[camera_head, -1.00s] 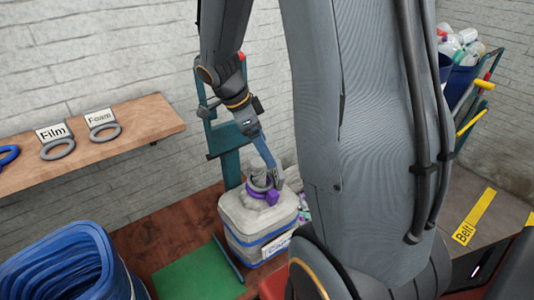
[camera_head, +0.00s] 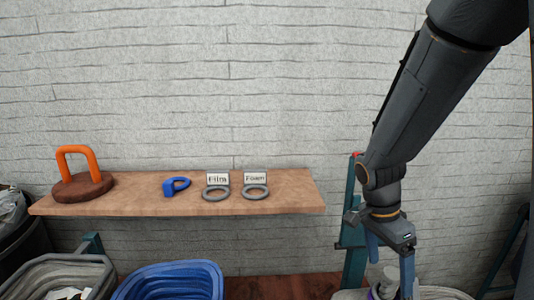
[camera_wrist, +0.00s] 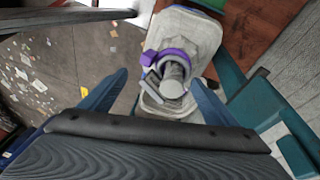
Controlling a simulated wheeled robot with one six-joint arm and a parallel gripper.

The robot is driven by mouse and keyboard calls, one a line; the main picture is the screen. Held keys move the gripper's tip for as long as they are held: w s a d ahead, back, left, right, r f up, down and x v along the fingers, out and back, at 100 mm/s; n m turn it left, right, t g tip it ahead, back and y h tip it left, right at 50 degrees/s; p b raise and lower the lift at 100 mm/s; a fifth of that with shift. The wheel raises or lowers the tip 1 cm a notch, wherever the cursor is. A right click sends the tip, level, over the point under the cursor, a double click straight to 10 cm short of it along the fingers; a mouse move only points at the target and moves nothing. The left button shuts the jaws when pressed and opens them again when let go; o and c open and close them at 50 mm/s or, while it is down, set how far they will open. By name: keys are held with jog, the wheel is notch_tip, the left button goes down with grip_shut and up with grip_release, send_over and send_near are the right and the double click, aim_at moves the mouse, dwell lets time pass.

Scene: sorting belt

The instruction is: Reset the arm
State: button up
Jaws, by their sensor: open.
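My gripper (camera_head: 390,262) hangs down at the lower right of the head view, its blue fingers spread apart. In the wrist view my gripper (camera_wrist: 158,82) is open and holds nothing. In the head view only the top of the container (camera_head: 440,293) shows at the bottom edge. I cannot tell how far the fingers are from the neck.
A wooden shelf (camera_head: 130,208) on the wall carries an orange handle (camera_head: 77,158), a blue ring (camera_head: 177,187) and two grey rings by Film (camera_head: 217,179) and Foam (camera_head: 255,178) labels. A blue bin (camera_head: 170,280) stands below. A teal frame (camera_head: 350,225) stands beside my gripper.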

jog(key=s+a+n+t+y, duration=0.1)
jog(key=s+a+n, duration=0.1)
jog(key=a+n, duration=0.2)
jog(key=s+a+n+y, duration=0.1)
jog(key=s+a+n, duration=0.2)
jog(key=n, duration=0.8)
jog(key=shift+s+a+f+t+y, duration=0.25)
jog(key=shift+a+t+y, duration=0.15)
jog(key=shift+a, duration=0.7)
